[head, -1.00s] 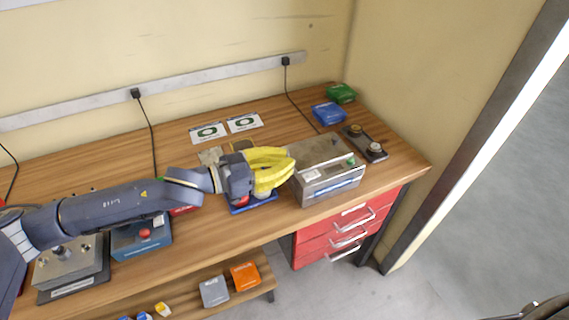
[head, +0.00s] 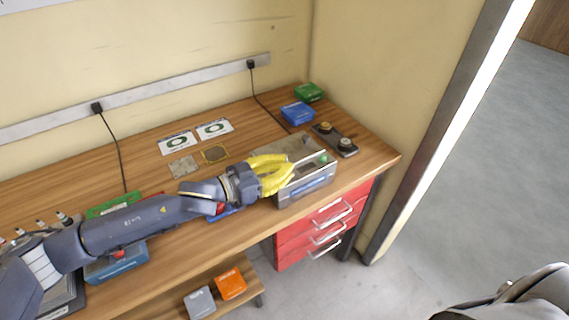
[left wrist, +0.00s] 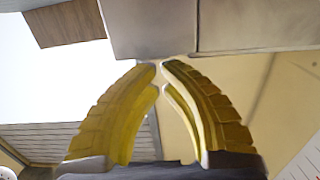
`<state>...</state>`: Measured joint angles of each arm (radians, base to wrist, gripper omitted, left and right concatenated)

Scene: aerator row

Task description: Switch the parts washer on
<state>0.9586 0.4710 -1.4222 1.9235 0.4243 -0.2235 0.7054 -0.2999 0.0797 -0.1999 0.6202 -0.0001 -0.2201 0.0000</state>
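A grey metal box (head: 306,187) with a blue label strip on its front stands near the right end of the bench; it looks like the parts washer, though its lettering is too small to read. A green button (head: 323,159) and a small light-coloured lever or plate show on its top. My left gripper (head: 291,170) is over the left part of the box, its yellow fingers pointing right towards the button, short of it. In the left wrist view the fingertips (left wrist: 160,65) come together with nothing visible between them. Whether they touch the box is unclear. My right gripper is not seen.
A dark plate with two knobs (head: 335,139) lies behind the box, near blue (head: 298,113) and green (head: 309,92) boxes. A blue unit with a red button (head: 117,262) stands left, partly behind my arm. Red drawers (head: 322,228) are below the bench.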

